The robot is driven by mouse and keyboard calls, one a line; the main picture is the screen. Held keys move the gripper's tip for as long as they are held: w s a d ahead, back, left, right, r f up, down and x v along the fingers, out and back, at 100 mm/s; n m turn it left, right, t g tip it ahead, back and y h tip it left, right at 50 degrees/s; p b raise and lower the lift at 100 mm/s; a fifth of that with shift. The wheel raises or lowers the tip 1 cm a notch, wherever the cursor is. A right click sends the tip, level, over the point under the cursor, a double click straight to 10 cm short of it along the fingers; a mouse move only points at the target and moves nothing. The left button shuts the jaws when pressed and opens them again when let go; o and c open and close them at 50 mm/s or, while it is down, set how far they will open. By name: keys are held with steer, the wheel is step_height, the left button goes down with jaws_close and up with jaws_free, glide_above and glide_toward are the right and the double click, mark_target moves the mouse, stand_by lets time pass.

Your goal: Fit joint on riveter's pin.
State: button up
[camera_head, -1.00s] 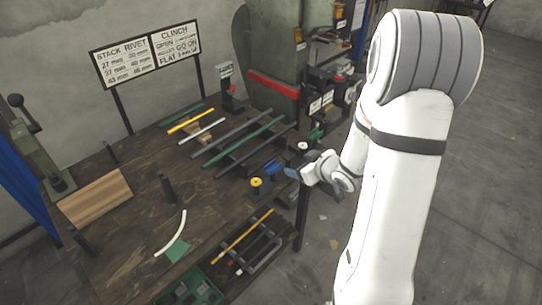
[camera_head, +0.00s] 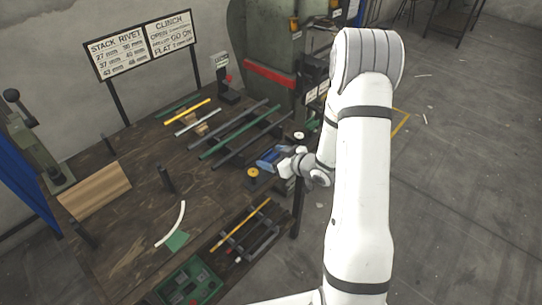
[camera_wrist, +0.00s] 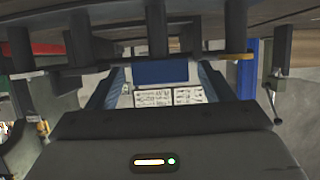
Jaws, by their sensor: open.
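My gripper (camera_head: 268,158) is at the right edge of the workbench (camera_head: 135,215) in the head view, beside a yellow round part (camera_head: 252,173). In the wrist view its two blue fingers (camera_wrist: 160,76) stand apart with nothing held between them. The riveting press (camera_head: 270,55) is the large grey-green machine with a red stripe behind the bench. My arm covers part of its right side. I cannot make out its pin, nor tell which part is the joint. Several dark and green bars (camera_head: 240,133) lie on the bench behind my gripper.
A two-panel sign (camera_head: 143,44) stands behind the bench. A black rack with a yellow rod (camera_head: 240,225) and a green tray (camera_head: 188,283) are at the front. A white curved strip (camera_head: 172,224) lies nearby. Open floor (camera_head: 460,190) is to the right. Dark bars (camera_wrist: 155,30) cross the upper wrist view.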

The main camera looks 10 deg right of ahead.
steer(key=shift+c, duration=0.5)
steer(key=c, duration=0.9)
steer(key=shift+r, duration=0.1)
steer(key=shift+c, duration=0.2)
